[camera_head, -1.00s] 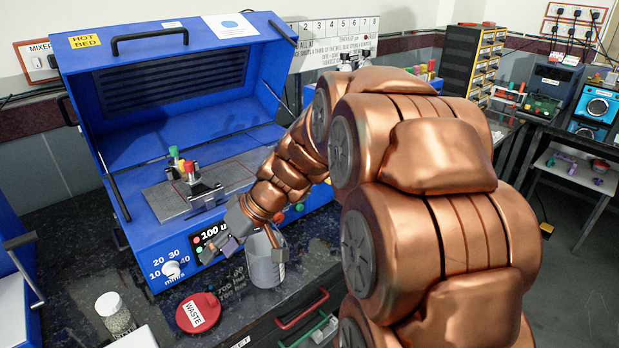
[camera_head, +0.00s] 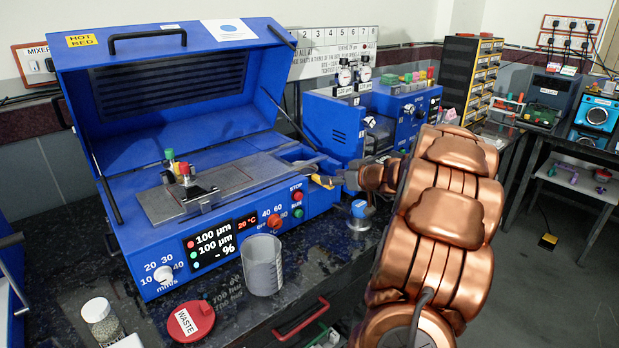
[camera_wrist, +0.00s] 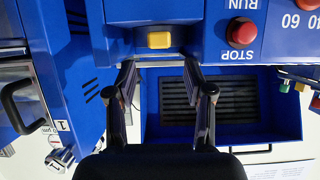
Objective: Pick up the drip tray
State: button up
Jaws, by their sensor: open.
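A small yellow tab (camera_head: 322,181) shows at the right end of the blue coater, beside a blue tray-like part (camera_head: 298,153) that I take for the drip tray. My gripper (camera_head: 338,180) is at that end, close to the tab, with the arm reaching in from the right. In the wrist view, which looks upside down, the yellow tab (camera_wrist: 159,40) sits on a blue face beyond my fingertips. My gripper (camera_wrist: 159,72) is open there, its two dark fingers apart with nothing between them. The tab lies roughly in line with the gap. I cannot tell whether anything touches.
The coater's blue lid (camera_head: 175,85) stands open. Its STOP button (camera_head: 297,196) is near my gripper. A second blue machine (camera_head: 335,125) stands behind. A clear beaker (camera_head: 263,265), a red WASTE lid (camera_head: 190,320) and a jar (camera_head: 101,318) stand in front on the dark bench.

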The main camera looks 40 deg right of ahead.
aim_at(312, 177)
jog(key=p+x, duration=0.1)
jog(key=x, duration=0.3)
jog(key=shift+w+f+p, duration=0.2)
jog(key=shift+f+p, duration=0.15)
jog(key=shift+f, duration=0.2)
jog(key=shift+w+f, duration=0.25)
jog(key=shift+w, duration=0.4)
jog(key=shift+c, duration=0.4)
grip_shut()
